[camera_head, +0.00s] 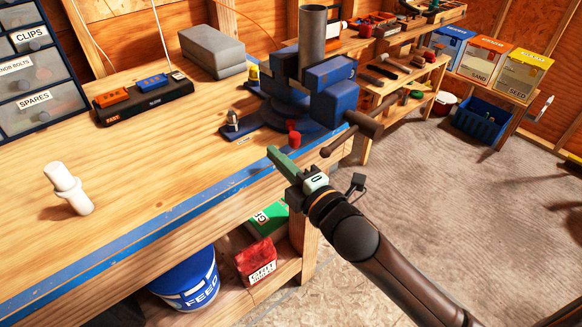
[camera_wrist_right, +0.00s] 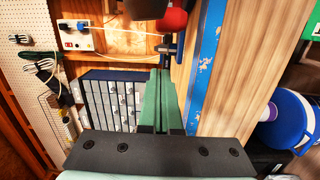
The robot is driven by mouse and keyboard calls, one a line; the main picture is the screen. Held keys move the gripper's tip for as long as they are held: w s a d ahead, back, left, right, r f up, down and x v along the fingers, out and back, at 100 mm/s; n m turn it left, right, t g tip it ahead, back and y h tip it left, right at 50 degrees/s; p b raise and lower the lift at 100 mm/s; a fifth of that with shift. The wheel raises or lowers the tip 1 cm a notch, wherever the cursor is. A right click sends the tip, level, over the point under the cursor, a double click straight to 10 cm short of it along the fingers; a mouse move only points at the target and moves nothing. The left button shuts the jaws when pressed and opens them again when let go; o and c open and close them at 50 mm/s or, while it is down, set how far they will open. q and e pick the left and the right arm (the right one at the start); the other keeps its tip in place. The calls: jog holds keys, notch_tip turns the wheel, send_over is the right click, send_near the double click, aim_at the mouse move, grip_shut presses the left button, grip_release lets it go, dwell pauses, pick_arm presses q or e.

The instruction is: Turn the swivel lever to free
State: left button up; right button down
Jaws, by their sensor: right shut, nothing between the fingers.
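The blue bench vise (camera_head: 335,103) stands on a round swivel base (camera_head: 268,118) at the far right corner of the bench. A small red lever (camera_head: 293,135) stands up at the front of the base and looks like the swivel lever; whether it is locked or free I cannot tell. My right gripper (camera_head: 272,153) has green fingers, shut and empty, in front and left of the red lever and apart from it in the head view. In the right wrist view the shut fingers (camera_wrist_right: 161,75) point up toward a red part (camera_wrist_right: 172,19) near the top edge. My left gripper is out of view.
A small dark fitting (camera_head: 233,121) sits on the base's left side. The vise's brown handle bar (camera_head: 340,138) juts over the bench front. A white object (camera_head: 69,188), a black tray (camera_head: 143,101) and a grey block (camera_head: 212,50) stand on the bench. The front middle is clear.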

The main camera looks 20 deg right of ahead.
aim_at(293, 141)
jog(key=x, duration=0.3)
jog(key=shift+w+a, duration=0.1)
jog(key=shift+w, duration=0.1)
jog(key=shift+s+d+f, duration=0.1)
jog(key=shift+s+d, duration=0.05)
jog(key=shift+d, duration=0.85)
jog(key=shift+s+d, duration=0.2)
jog(key=shift+d, duration=0.85)
jog(key=shift+d+p, duration=0.1)
jog(key=shift+p, duration=0.2)
jog(key=shift+s+d+p, duration=0.15)
jog(key=shift+d+p, duration=0.35)
jog(key=shift+d, duration=0.45)
